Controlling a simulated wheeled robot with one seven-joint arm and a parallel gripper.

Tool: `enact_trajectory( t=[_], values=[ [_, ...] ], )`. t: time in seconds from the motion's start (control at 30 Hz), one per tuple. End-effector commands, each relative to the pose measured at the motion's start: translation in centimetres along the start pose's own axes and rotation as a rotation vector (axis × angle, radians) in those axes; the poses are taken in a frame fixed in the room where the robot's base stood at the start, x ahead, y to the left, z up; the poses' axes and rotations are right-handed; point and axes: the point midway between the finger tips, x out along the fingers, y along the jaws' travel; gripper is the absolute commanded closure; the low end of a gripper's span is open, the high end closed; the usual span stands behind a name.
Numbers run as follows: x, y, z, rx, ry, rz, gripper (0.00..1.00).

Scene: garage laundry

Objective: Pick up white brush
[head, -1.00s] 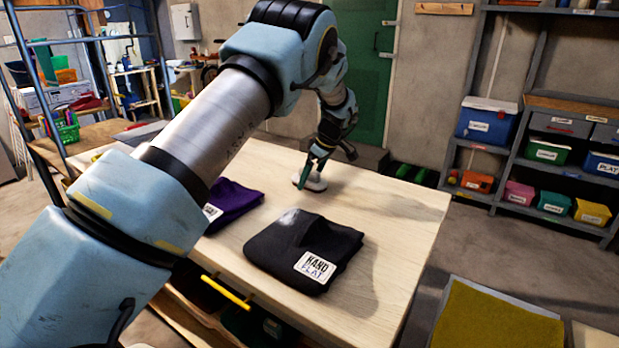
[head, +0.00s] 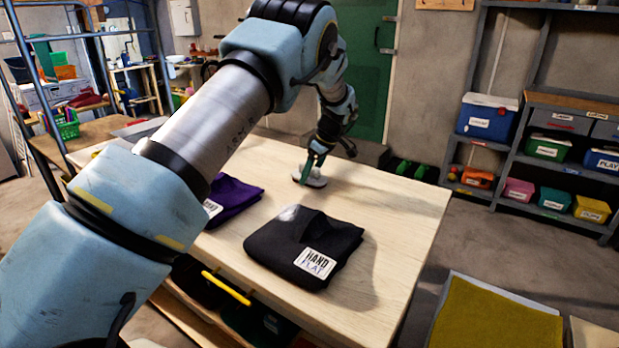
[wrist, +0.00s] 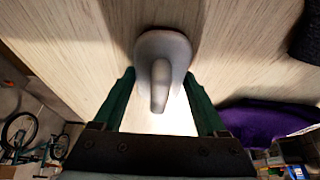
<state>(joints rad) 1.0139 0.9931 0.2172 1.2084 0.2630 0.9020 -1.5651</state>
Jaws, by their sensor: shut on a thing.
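The white brush (head: 314,181) sits on the wooden table (head: 400,212) near its far edge. In the wrist view the brush (wrist: 161,62) shows its rounded base and a raised handle pointing toward my gripper. My gripper (head: 308,172) reaches down over it from above. In the wrist view the green fingers of my gripper (wrist: 160,88) stand on either side of the brush and are shut on it. The exact contact points are partly hidden. The brush appears to be at or very near the table top.
A folded black garment (head: 305,245) with a label lies nearer on the table. A folded purple garment (head: 232,198) lies to the left, partly behind my arm. The table's right part is clear. Shelves with bins (head: 545,150) stand at the right, away from the table.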

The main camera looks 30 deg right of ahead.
Motion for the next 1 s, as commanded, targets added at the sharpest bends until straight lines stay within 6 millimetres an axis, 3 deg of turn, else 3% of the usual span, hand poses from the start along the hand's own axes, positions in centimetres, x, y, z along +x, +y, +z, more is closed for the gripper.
enact_trajectory(
  t=[0.33,0.8,1.0],
  values=[
    [-0.8,0.1,-0.3,-0.002,0.001,0.003,0.86],
    [-8.3,0.1,-3.4,-0.001,0.0,0.003,0.86],
    [-9.3,0.0,-3.8,0.0,0.0,0.0,0.86]
  ],
)
